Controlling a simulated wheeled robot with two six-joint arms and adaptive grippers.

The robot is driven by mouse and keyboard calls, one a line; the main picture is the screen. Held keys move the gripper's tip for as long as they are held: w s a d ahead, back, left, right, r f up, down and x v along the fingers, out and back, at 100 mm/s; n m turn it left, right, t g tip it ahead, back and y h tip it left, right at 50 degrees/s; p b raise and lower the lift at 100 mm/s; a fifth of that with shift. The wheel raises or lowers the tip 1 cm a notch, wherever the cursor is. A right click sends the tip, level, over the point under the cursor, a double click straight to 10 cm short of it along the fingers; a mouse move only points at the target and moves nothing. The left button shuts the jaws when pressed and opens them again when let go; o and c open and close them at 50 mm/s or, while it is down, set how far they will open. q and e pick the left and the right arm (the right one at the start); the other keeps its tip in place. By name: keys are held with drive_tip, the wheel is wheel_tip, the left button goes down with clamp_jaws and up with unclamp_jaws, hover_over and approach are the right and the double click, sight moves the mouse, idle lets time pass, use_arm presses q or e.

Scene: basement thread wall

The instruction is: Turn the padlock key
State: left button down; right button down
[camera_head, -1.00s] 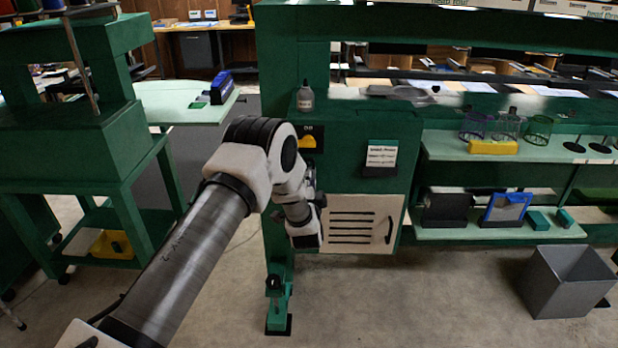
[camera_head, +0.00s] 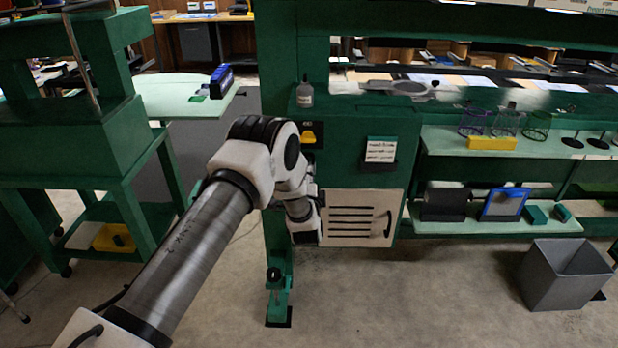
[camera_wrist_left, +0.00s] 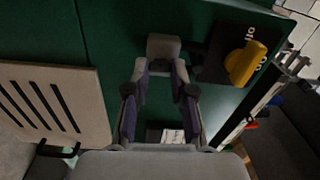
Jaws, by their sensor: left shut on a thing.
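A small grey block (camera_wrist_left: 163,47), which looks like the padlock with its key, sits on the green cabinet face in the left wrist view. My left gripper (camera_wrist_left: 161,72) has its two fingertips on either side of the block's near end, shut on a piece there. I cannot make out where the key ends and the lock begins, or how far the key is turned. In the head view my own arm and wrist hide the padlock and the fingertips. My right gripper is not in view.
A yellow rotary knob (camera_wrist_left: 245,63) on a black plate is close beside the padlock; it also shows in the head view (camera_head: 309,139). A slotted beige panel (camera_head: 345,217) with a handle is near the wrist. A bottle (camera_head: 305,94) stands on the cabinet's top. A grey bin (camera_head: 553,285) stands right.

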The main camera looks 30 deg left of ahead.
use_arm(q)
drive_tip(key=c, duration=1)
unclamp_jaws()
drive_tip(key=shift+a, duration=0.1)
drive_tip(key=shift+o, duration=0.2)
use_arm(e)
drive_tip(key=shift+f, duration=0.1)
